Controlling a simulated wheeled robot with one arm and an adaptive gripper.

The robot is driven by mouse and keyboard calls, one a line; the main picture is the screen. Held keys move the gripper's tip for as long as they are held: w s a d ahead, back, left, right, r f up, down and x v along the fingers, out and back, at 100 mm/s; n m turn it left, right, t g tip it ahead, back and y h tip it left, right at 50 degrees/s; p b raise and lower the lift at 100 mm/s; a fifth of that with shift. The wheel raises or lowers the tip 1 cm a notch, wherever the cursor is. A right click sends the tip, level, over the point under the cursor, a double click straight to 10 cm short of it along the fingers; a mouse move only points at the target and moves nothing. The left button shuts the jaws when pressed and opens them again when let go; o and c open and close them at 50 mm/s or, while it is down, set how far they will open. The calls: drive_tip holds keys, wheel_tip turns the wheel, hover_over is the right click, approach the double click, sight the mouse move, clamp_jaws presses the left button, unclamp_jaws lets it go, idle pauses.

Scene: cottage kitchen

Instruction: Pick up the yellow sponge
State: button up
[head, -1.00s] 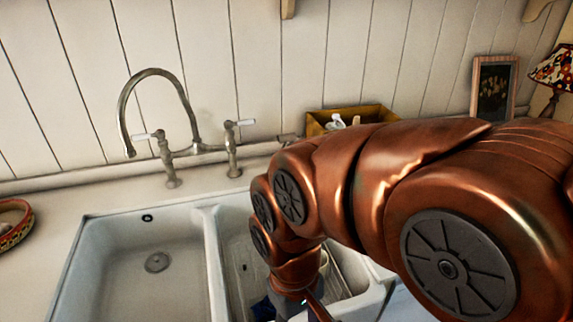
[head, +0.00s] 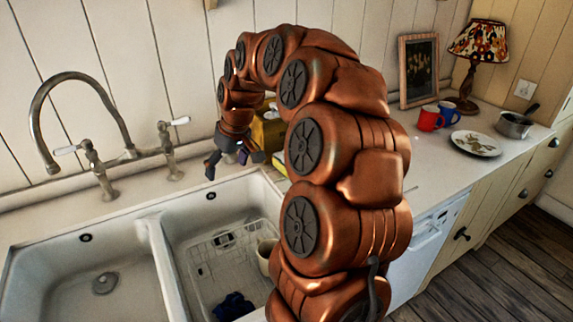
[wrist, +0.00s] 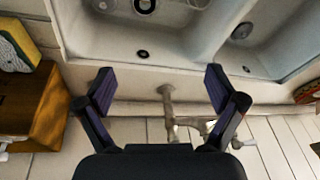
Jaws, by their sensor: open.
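The yellow sponge (wrist: 18,46), with a dark green layer, shows at the upper left edge of the wrist view, partly cut off. It is right by the wooden box (wrist: 30,105). In the head view a small strip of yellow, probably the sponge (head: 281,160), shows beside my arm, which hides most of it. My gripper (head: 228,160) hangs over the back rim of the sink, left of the box. In the wrist view my gripper (wrist: 160,76) is open with nothing between its fingers, apart from the sponge.
The double sink (head: 157,268) holds a wire rack (head: 215,258), a cream cup (head: 266,257) and a dark blue cloth (head: 233,305). A tall tap (head: 85,120) stands behind it. Mugs (head: 430,119), a plate (head: 476,143), a saucepan (head: 514,124) and a lamp (head: 480,55) stand at right.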

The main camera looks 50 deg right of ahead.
drive_tip(key=w+d+f+m+t+h, duration=0.1)
drive_tip(key=d, duration=0.6)
drive_tip(key=w+d+f, duration=0.2)
drive_tip(key=d, duration=0.5)
drive_tip(key=m+h, duration=0.1)
drive_tip(key=m, duration=0.1)
approach(278, 158)
drive_tip(key=d+f, duration=0.2)
drive_tip(key=shift+s+f, duration=0.25)
drive_tip(key=shift+f, duration=0.05)
drive_tip(key=shift+s+p+x, duration=0.1)
drive_tip(key=shift+p+x, duration=0.65)
drive_tip(key=shift+x, duration=1)
drive_tip(key=shift+s+p+x, duration=0.15)
drive_tip(key=shift+p+x, duration=0.55)
drive_tip(key=shift+x, duration=1)
drive_tip(key=shift+w+d+f, duration=0.15)
drive_tip(key=shift+f, duration=0.3)
drive_tip(key=shift+f+b, duration=0.25)
drive_tip(key=shift+b, duration=0.3)
drive_tip(key=shift+c, duration=0.2)
drive_tip(key=c, duration=0.8)
